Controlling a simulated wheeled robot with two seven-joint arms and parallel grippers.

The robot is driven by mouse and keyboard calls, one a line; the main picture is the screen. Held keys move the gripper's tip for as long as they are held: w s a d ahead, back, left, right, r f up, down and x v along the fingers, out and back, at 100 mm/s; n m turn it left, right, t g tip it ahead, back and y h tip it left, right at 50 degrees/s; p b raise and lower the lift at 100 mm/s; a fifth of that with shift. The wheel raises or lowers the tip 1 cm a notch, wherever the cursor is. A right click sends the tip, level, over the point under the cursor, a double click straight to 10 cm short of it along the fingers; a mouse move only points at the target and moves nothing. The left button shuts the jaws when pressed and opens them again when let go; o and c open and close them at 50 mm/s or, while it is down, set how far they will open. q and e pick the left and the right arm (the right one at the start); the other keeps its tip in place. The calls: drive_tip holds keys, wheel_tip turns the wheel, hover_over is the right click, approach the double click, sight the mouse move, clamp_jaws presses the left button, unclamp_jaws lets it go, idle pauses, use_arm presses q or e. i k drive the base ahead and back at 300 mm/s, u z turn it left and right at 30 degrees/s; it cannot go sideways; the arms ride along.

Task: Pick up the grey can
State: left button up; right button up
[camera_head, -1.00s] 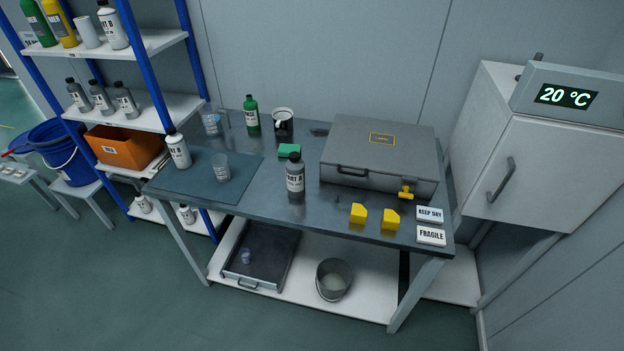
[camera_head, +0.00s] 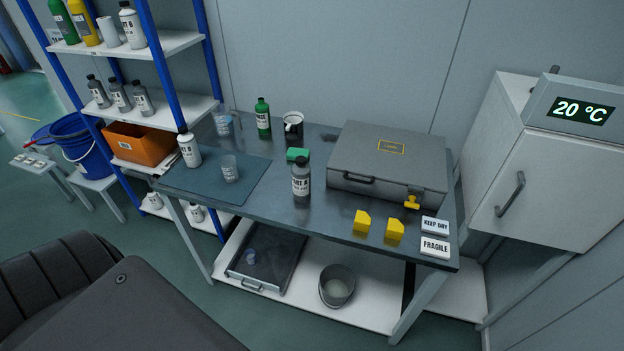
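Similar grey bottles (camera_head: 119,97) stand in a row on the middle shelf of the rack at the left. Neither gripper is in view. A dark part of my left arm fills the lower left corner.
A grey case (camera_head: 388,160) lies right of the can, with two yellow blocks (camera_head: 362,221) in front. A white bottle (camera_head: 189,149) and clear cup (camera_head: 230,170) stand on the blue mat (camera_head: 205,187) at left. A white cabinet (camera_head: 560,190) stands at right. The table's front middle is clear.

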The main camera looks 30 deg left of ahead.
sight(302, 176)
drive_tip(key=i, duration=1)
drive_tip(key=u, duration=1.2)
